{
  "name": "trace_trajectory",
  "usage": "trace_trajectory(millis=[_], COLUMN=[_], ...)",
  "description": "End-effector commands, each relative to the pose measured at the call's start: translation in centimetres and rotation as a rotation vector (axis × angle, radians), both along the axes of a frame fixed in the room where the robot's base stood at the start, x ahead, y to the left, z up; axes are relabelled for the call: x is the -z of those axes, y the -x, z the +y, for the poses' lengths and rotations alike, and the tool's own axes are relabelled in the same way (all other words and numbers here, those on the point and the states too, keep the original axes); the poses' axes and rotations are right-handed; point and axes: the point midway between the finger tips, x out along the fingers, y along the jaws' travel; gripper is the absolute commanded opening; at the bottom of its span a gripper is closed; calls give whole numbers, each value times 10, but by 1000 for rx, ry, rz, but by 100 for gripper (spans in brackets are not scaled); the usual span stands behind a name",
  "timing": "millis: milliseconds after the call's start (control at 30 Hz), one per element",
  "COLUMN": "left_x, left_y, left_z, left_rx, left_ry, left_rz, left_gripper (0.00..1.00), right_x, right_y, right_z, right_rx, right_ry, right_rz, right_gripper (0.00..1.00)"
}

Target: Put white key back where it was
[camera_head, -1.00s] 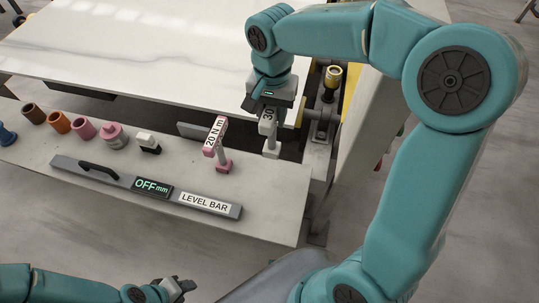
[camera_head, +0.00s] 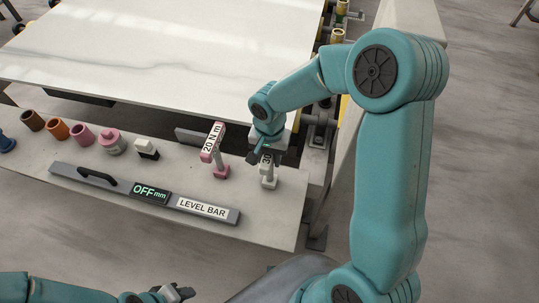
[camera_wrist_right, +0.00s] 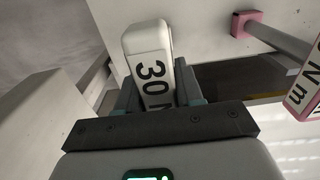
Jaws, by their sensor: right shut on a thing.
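The white key (camera_head: 268,180) is marked "30" and has a pale foot. My right gripper (camera_head: 266,158) is shut on it, holding it upright at the right end of the grey shelf (camera_head: 255,222). In the right wrist view the white key (camera_wrist_right: 150,60) lies between the two fingers (camera_wrist_right: 155,95), its "30 N" label facing the camera. I cannot tell whether its foot touches the shelf. My left gripper (camera_head: 178,292) is low at the bottom edge, away from the shelf; its jaws are too small to read.
The pink "20 N m" key (camera_head: 219,158) stands just left of the white key. Farther left are a black-and-white block (camera_head: 147,149) and several coloured sockets (camera_head: 82,134). The level bar (camera_head: 150,193) lies along the front. The white slab (camera_head: 150,60) lies behind.

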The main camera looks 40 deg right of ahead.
Motion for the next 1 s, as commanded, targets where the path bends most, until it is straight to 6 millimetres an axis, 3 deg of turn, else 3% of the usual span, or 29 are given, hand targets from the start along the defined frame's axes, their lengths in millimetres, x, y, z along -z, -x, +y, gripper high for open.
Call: trace_trajectory(millis=[200,233,300,700,1000], left_x=[6,4,4,0,2], left_y=[0,0,0,0,0], left_z=[0,0,0,0,0], left_rx=[0,0,0,0,0], left_ry=[0,0,0,0,0], left_rz=[0,0,0,0,0], left_gripper=[43,43,43,43,43], right_x=[4,3,2,-8,-76], right_y=[0,0,0,-1,-2], right_z=[0,0,0,0,0], right_rx=[0,0,0,0,1], right_ry=[0,0,0,2,1], right_rz=[-1,-1,0,-4,-8], right_gripper=[0,46,62,62,62])
